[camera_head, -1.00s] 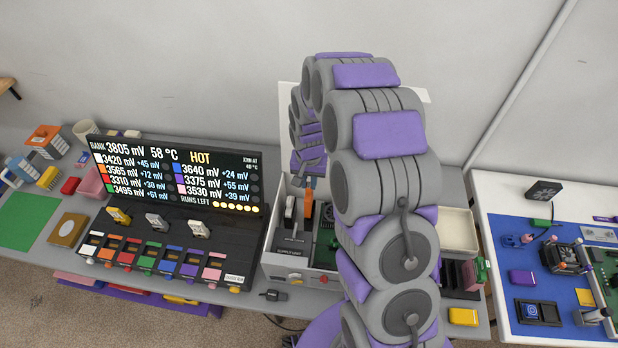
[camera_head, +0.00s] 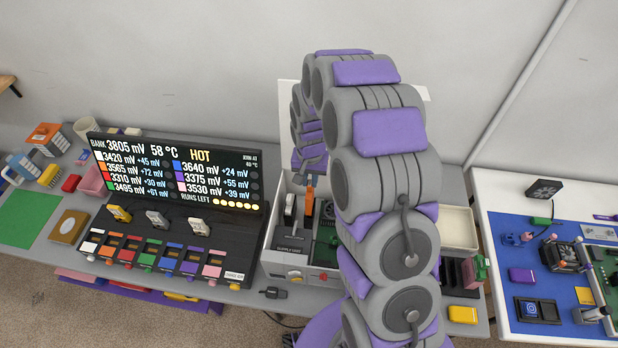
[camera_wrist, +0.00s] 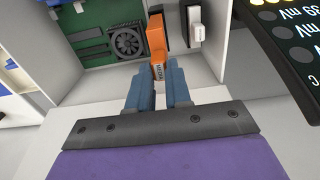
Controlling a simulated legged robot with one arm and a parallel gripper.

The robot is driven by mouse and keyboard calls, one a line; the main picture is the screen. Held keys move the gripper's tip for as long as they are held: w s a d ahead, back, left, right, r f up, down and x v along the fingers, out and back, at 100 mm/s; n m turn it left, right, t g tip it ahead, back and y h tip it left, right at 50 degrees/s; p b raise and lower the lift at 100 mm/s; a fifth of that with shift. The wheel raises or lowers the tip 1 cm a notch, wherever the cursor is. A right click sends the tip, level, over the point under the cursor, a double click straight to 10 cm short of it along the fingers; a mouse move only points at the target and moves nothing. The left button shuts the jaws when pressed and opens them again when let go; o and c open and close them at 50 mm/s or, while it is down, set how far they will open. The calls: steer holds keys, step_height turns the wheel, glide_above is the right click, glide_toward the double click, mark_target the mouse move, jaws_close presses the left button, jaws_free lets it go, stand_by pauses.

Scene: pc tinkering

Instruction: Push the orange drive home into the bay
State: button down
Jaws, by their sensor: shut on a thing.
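The orange drive (camera_wrist: 156,40) stands upright in the open white case, in the wrist view. It also shows in the head view (camera_head: 309,204), beside a white-and-dark upright unit (camera_wrist: 193,25). My gripper (camera_wrist: 158,84) has its blue-grey fingers close together at the near end of the drive. The jaws are shut on that end. In the head view my gripper (camera_head: 311,181) is small and partly hidden by my arm, just above the drive. The bay around the drive is only partly visible, and its depth cannot be told.
The case (camera_head: 270,262) holds a green board with a fan (camera_wrist: 125,41) left of the drive in the wrist view. A black display panel (camera_head: 180,165) stands left of the case in the head view. A white tray (camera_head: 460,229) stands right of my arm.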

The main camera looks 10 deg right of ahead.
mark_target(310, 196)
steer(key=shift+d+f+b, duration=0.1)
steer(key=shift+f+b, duration=0.8)
steer(key=shift+f, duration=3.95)
stand_by(0.4)
steer(key=c, duration=1)
jaws_free()
steer(key=shift+r, duration=0.1)
steer(key=shift+r+p, duration=0.65)
steer(key=shift+r, duration=1.85)
step_height(310, 196, up, 17)
steer(key=shift+w+r+p, duration=0.1)
steer(key=shift+p, duration=0.4)
